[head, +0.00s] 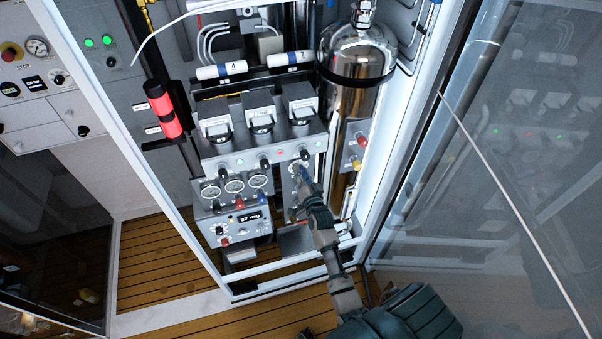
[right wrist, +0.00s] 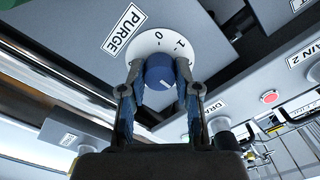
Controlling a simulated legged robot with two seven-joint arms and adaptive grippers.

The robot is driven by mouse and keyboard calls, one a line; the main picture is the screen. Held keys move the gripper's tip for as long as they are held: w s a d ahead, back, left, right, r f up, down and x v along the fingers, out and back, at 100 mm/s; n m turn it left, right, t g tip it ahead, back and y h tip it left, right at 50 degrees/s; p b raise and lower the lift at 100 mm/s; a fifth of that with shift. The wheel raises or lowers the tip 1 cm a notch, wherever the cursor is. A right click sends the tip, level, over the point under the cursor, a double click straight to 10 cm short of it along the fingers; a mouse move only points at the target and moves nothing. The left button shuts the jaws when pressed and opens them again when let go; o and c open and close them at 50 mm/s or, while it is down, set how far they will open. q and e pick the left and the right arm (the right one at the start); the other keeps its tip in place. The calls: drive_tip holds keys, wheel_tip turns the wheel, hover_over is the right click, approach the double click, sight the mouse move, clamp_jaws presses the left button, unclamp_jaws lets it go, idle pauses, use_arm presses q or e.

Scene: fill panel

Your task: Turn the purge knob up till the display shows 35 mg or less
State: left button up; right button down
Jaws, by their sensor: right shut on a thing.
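The blue purge knob (right wrist: 160,74) sits on a white round dial (right wrist: 146,44) marked 0 and 1, beside a label (right wrist: 123,33) reading PURGE. My right gripper (right wrist: 159,82) is shut on the knob, one finger on each side. In the head view my right gripper (head: 298,172) reaches up to the panel from the lower right and largely hides the knob. The small dark display (head: 250,217) on the lower panel appears to read 37 mg; its digits are small. My left gripper is not in view.
Three round gauges (head: 234,186) sit left of my right gripper. A shiny steel cylinder (head: 352,85) stands to the right, with a glass door (head: 490,150) beyond it.

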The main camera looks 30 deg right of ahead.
drive_tip(key=c, duration=0.8)
unclamp_jaws()
drive_tip(key=shift+d, duration=0.1)
drive_tip(key=v, duration=1.2)
drive_tip(key=shift+f, duration=0.1)
drive_tip(key=shift+f, duration=0.15)
